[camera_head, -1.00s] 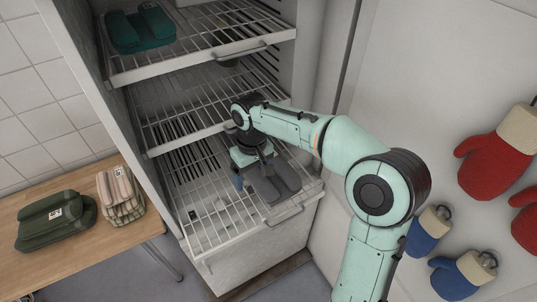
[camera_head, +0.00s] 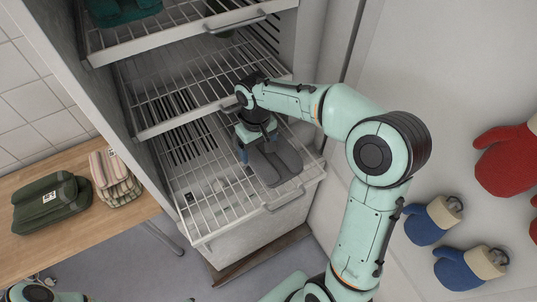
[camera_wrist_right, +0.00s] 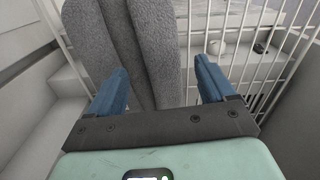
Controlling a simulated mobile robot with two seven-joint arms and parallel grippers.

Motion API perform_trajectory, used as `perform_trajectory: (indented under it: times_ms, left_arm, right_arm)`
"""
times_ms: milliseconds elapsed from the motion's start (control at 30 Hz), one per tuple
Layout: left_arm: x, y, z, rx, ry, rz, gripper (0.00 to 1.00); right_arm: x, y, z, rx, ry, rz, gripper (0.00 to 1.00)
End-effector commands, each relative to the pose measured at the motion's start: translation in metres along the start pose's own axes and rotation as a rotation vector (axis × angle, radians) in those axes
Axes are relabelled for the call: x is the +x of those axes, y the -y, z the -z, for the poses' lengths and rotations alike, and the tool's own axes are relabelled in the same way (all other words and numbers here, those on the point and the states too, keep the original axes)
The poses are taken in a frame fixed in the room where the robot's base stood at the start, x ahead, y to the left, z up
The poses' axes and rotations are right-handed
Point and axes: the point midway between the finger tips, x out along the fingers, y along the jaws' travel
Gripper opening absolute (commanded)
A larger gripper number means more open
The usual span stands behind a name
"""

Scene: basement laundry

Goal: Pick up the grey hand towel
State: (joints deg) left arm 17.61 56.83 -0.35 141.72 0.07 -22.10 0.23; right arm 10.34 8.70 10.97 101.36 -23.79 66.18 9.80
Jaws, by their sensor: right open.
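The grey hand towel (camera_head: 276,163) lies folded on the lowest wire shelf, near its front right part. In the right wrist view the towel (camera_wrist_right: 157,35) fills the upper left and middle as long grey folds. My right gripper (camera_head: 250,148) is beside and above the towel in the head view. In the wrist view its two blue fingers (camera_wrist_right: 160,82) are apart, with towel fabric beyond and partly between them. Contact cannot be told. Only a piece of my left arm shows at the lower left corner; its gripper is not visible.
Wire shelves (camera_head: 170,98) of the open cabinet rise above the towel. A teal folded cloth (camera_head: 122,10) lies on the top shelf. A wooden table (camera_head: 95,228) at left holds a green bundle (camera_head: 50,203) and a striped cloth (camera_head: 115,178). Red (camera_head: 505,160) and blue mitts (camera_head: 428,222) hang at right.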

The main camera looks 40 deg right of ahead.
Motion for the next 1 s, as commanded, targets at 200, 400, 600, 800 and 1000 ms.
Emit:
perform_trajectory:
  times_ms: [200, 400, 600, 800, 1000]
  left_arm:
    - [-0.005, -0.003, 0.004, 0.002, -0.006, -0.002, 0.00]
    - [-0.003, -0.002, 0.003, 0.002, -0.003, -0.001, 0.00]
    - [-0.003, -0.002, 0.002, 0.001, -0.003, -0.001, 0.00]
    - [-0.003, -0.002, 0.003, 0.001, -0.003, -0.001, 0.00]
    - [-0.003, -0.002, 0.003, 0.001, -0.003, -0.001, 0.00]
  right_arm:
    - [0.030, 0.002, 0.008, 0.000, 0.005, 0.001, 0.83]
    - [0.049, 0.002, 0.008, 0.000, 0.001, 0.001, 0.83]
    - [0.049, 0.002, 0.008, 0.000, 0.000, 0.001, 0.83]
    - [0.049, 0.002, 0.008, 0.000, 0.000, 0.001, 0.24]
    - [0.049, 0.002, 0.008, -0.001, -0.002, 0.001, 0.00]
